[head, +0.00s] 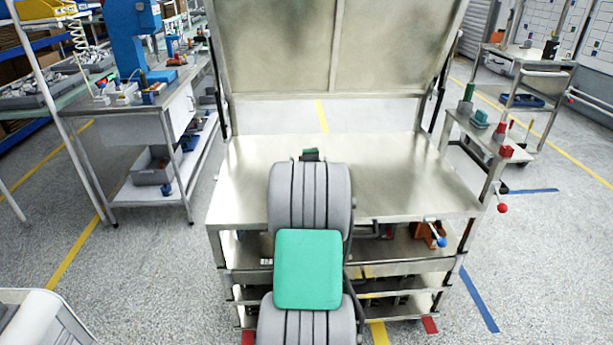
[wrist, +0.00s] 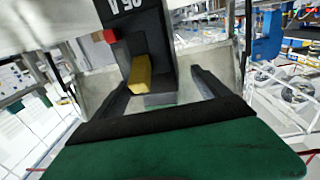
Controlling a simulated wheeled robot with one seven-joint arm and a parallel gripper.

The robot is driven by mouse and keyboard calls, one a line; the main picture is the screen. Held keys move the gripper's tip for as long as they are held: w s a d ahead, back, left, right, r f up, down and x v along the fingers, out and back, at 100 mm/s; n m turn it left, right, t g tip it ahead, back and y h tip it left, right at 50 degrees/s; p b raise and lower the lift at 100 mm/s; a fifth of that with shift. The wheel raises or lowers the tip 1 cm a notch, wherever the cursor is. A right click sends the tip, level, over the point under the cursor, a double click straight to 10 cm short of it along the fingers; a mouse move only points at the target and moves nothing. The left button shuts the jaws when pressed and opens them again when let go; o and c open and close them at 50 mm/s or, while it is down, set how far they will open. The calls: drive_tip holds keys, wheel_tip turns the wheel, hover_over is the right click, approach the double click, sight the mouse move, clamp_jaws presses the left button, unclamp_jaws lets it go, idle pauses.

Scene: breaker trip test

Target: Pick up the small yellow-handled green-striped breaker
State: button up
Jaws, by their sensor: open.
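In the wrist view, a dark grey breaker (wrist: 157,45) with a yellow handle (wrist: 140,76), a small red square and white lettering on its face fills the upper middle.
The bench top is bare on both sides of my arm, with a raised metal panel (head: 385,45) behind it. A side table (head: 175,108) with a blue press stands left. A small cart (head: 480,130) with coloured items stands right.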

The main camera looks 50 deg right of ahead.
drive_tip(key=shift+w+d, duration=0.4)
drive_tip(key=shift+d, duration=0.05)
drive_tip(key=shift+a, duration=0.1)
drive_tip(key=shift+c, duration=0.5)
clamp_jaws()
drive_tip(key=shift+r, duration=0.1)
